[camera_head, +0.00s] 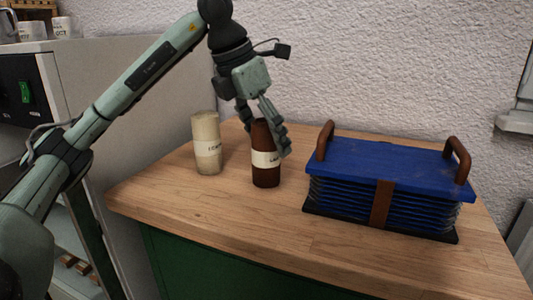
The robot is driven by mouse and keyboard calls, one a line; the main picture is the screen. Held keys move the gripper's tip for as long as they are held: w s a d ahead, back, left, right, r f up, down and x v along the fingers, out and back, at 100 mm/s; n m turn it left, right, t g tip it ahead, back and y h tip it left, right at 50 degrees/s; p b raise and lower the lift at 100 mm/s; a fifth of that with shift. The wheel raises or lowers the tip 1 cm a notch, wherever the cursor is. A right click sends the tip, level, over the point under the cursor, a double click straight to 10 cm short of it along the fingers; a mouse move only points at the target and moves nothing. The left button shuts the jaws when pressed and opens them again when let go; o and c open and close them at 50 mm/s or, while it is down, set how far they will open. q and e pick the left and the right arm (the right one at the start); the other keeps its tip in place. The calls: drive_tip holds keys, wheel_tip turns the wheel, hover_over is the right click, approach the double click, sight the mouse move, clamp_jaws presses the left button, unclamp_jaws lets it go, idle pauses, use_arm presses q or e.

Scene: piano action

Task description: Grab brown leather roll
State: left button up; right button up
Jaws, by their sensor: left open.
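The brown leather roll (266,176) stands upright on the wooden worktop, with a pale paper label around its middle. My left gripper (264,140) comes down from above at the roll's upper part. Its fingers are open, one on the left of the roll and one in front of its right side. I cannot tell whether either finger touches the roll. The finger on the right hides part of the roll's right edge. My right gripper is not in view.
A blue bellows-like block (395,165) with two brown handles lies to the right. The wooden worktop (200,215) is clear in front, with a rough white wall behind.

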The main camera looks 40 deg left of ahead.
sight(272, 158)
use_arm(q)
drive_tip(key=f, duration=0.4)
drive_tip(key=shift+w+d, duration=0.2)
drive_tip(key=shift+w, duration=0.05)
drive_tip(key=shift+w+d+f, duration=0.1)
drive_tip(key=shift+w+f, duration=0.15)
drive_tip(key=shift+f, duration=0.2)
drive_tip(key=c, duration=1.4)
